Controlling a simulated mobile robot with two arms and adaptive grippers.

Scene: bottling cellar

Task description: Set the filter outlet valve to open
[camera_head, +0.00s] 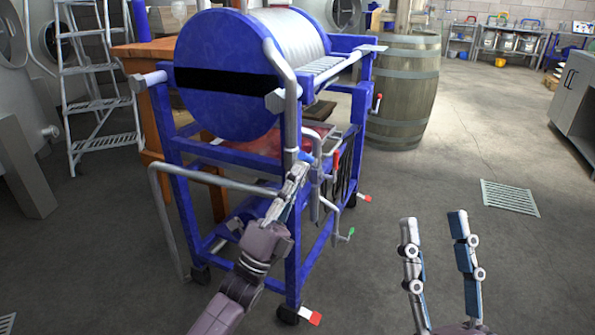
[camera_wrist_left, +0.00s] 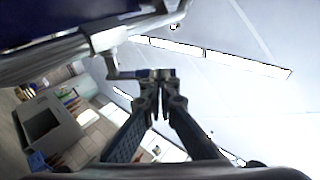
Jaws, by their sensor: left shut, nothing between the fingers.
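The blue-framed filter (camera_head: 225,85) has a large drum and grey pipes along its front right side. Small levers show there: one with a red tip (camera_head: 377,97), one with a green tip (camera_head: 351,233). I cannot tell which is the outlet valve or how it is set. My left gripper (camera_head: 299,168) is shut and empty, beside the grey vertical pipe (camera_head: 291,130). In the left wrist view, the shut fingertips (camera_wrist_left: 161,74) are close to a grey pipe (camera_wrist_left: 125,73); whether they touch is unclear. My right gripper (camera_head: 432,217) is open and empty, away from the filter.
A wooden barrel (camera_head: 403,95) stands behind the filter to the right. A stepladder (camera_head: 97,90) and a tank are at the left. A grey cabinet (camera_head: 580,95) is at the right edge. The floor around a drain grate (camera_head: 510,198) is clear.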

